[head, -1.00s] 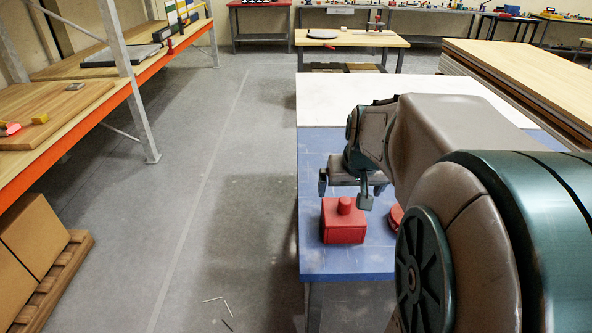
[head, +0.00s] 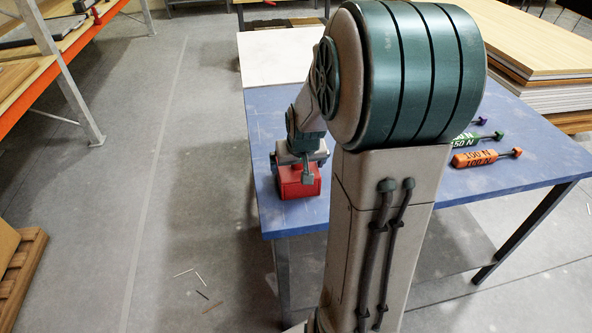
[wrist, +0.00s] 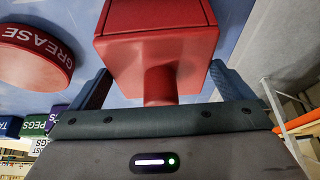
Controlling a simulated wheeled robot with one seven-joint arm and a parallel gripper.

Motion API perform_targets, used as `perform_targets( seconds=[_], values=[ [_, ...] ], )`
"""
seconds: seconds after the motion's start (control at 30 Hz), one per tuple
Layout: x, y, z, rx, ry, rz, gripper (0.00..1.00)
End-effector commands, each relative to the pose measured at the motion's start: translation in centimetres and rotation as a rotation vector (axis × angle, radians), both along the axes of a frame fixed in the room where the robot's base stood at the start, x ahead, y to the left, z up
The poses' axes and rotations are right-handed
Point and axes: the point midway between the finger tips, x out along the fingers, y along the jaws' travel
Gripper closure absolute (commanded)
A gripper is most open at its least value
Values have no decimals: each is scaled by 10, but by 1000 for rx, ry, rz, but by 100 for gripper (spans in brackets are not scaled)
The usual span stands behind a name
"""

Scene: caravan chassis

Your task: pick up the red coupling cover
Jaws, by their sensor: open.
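The red coupling cover (head: 299,184) is a red box with a round knob, resting on the blue part of the table near its front left corner. In the wrist view the red cover (wrist: 157,50) fills the upper middle, its knob pointing towards my palm. My gripper (head: 292,167) is at the cover, with my arm coming down from the right. In the wrist view my gripper (wrist: 160,80) is open, one finger on each side of the knob. Both fingers look apart from it. My wrist partly hides the cover in the head view.
A round red tin marked GREASE (wrist: 38,52) lies beside the cover. An orange weight marked 100 N (head: 478,158) and a green one (head: 470,140) lie farther right on the blue table (head: 285,222). Stacked boards (head: 535,60) stand behind. Open floor lies left.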

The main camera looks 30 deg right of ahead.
Motion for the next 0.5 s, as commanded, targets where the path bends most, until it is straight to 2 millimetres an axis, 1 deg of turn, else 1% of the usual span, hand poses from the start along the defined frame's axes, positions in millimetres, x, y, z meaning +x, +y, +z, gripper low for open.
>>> perform_targets(
  seconds=[0.03, 0.1, 0.2, 0.47, 0.5],
  values=[
    [2, -1, -7, 2, 4, 0, 0],
    [5, -1, -13, 1, 3, 1, 0],
    [8, -2, -19, 1, 0, 0, 0],
    [9, -2, -20, 1, -1, 0, 0],
    [9, -2, -20, 1, -1, 0, 6]
  ],
)
